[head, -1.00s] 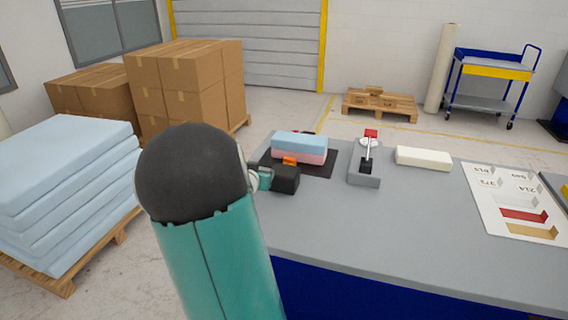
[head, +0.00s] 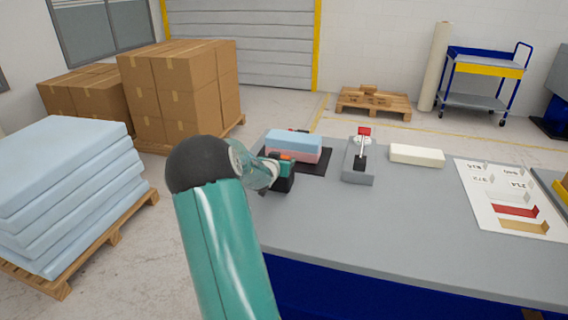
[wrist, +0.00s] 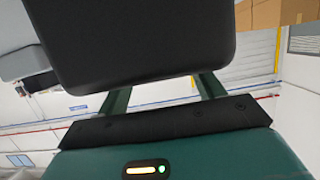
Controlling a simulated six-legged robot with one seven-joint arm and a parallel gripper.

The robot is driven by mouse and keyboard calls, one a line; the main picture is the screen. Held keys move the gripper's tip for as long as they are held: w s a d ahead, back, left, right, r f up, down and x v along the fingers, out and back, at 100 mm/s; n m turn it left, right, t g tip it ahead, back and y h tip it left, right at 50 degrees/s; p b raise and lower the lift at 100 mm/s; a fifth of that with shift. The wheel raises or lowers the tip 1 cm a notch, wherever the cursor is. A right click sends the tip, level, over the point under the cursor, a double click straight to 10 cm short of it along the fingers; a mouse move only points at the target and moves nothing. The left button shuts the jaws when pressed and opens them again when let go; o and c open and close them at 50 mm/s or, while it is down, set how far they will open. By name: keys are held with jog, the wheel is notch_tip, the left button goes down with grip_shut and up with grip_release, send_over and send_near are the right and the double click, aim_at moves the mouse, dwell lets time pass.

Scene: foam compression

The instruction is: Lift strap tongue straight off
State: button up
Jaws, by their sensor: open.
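A blue-over-pink foam block (head: 292,142) lies on a black mat (head: 318,160) on the grey bench. A small orange piece (head: 287,157), which may be the strap tongue, shows at the block's near side. My gripper (head: 283,168), dark with teal parts, is open right at that near side. I cannot tell whether its fingers touch or surround the orange piece. In the wrist view a large dark block shape (wrist: 135,40) fills the upper middle, above two green bars, and hides what lies beyond. The strap cannot be made out.
A grey fixture (head: 358,172) with a red-topped lever stands right of the mat. A cream block (head: 417,155) and a white marked board (head: 510,200) lie further right. Stacked blue foam sheets (head: 65,195) and cardboard boxes (head: 180,95) stand left of the bench. The bench front is clear.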

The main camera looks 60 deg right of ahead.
jog(key=shift+x, duration=1.45)
jog(key=c, duration=1.1)
jog(key=shift+r, duration=0.15)
